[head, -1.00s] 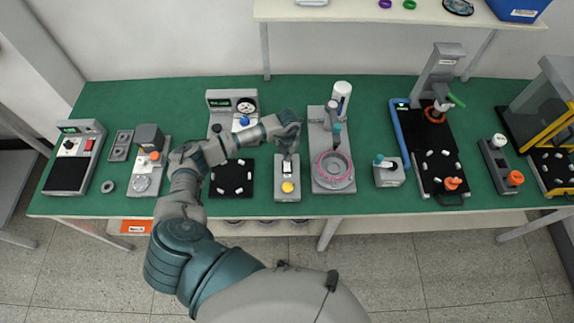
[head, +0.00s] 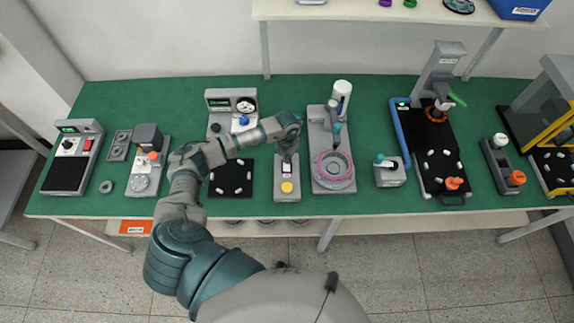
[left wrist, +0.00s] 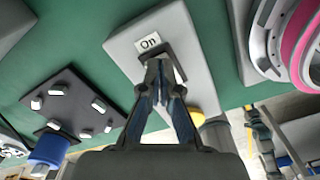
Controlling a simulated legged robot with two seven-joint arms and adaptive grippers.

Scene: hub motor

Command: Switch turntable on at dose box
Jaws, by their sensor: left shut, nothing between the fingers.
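The grey box with a yellow button (head: 287,187), apparently the dose box, stands near the table's front. In the left wrist view its face (left wrist: 195,65) carries a white "On" label (left wrist: 150,42) with a dark switch part just below it. My left gripper (head: 287,158) is over the upper part of this box, pointing down. In the left wrist view its fingertips (left wrist: 158,66) are together and empty, at the dark switch part; contact cannot be told. The fingers hide much of the switch. The turntable with a pink ring (head: 335,165) stands just right of the box. My right gripper is out of view.
A black pad with white pieces (head: 231,178) lies left of the box. A grey device with a round dial (head: 232,112) stands behind it. A small grey box with a teal knob (head: 389,172) is right of the turntable. Green table (head: 300,90) is bare at the back.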

